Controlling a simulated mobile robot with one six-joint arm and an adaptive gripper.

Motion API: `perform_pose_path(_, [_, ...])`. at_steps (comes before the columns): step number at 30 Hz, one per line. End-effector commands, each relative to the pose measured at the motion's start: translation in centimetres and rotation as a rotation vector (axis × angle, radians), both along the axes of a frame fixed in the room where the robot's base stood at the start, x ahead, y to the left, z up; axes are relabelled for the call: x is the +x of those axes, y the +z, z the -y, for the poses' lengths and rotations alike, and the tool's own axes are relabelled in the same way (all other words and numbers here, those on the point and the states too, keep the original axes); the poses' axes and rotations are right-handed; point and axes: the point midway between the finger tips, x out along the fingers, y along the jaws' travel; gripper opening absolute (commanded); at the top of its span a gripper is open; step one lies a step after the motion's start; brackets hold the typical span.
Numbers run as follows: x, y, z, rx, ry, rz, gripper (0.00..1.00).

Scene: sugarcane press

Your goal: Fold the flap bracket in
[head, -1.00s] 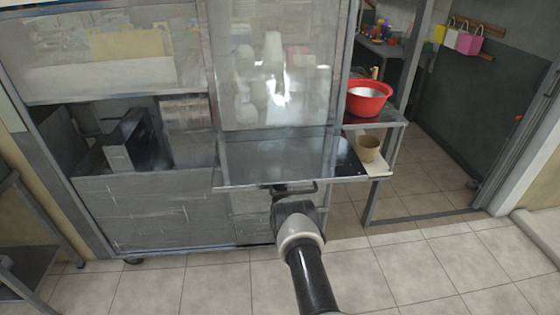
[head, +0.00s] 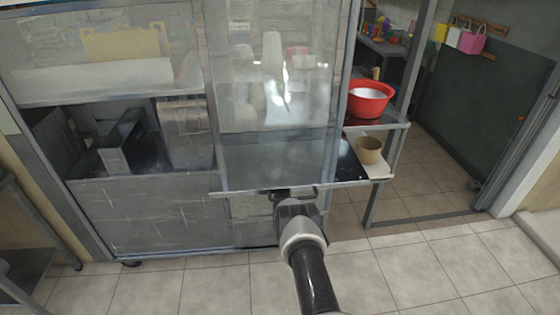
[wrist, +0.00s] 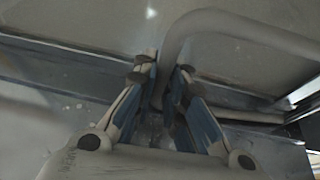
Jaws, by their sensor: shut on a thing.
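The flap bracket, a grey bent tube (head: 313,189), shows at the lower edge of the clear panel on the metal machine in the head view. In the wrist view the tube (wrist: 235,23) bends down between the fingers of my gripper (wrist: 164,68). My gripper is shut on the tube, with one finger on each side. In the head view my gripper (head: 294,202) sits just below the panel's edge, and its fingers are partly hidden by my wrist.
The clear panel (head: 270,100) stands above the bracket. A red bowl (head: 371,101) and a tan cup (head: 370,150) stand on shelves to the right. Tiled floor (head: 420,270) is open at the front right.

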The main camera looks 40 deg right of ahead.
Motion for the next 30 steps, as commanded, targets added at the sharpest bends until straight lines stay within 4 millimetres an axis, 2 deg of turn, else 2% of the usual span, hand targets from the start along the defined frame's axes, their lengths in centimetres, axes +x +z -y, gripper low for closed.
perform_pose_path(4, [0.40, -0.63, 0.76, 0.008, 0.041, -0.009, 0.00])
perform_pose_path(14, [0.61, -0.56, 0.83, 0.008, 0.053, -0.010, 0.00])
perform_pose_path(15, [0.61, -0.55, 0.82, 0.008, 0.053, -0.010, 0.13])
perform_pose_path(23, [0.64, -0.53, 0.77, 0.006, 0.053, -0.010, 0.30])
perform_pose_path(30, [0.66, -0.51, 0.75, 0.006, 0.054, -0.010, 0.31])
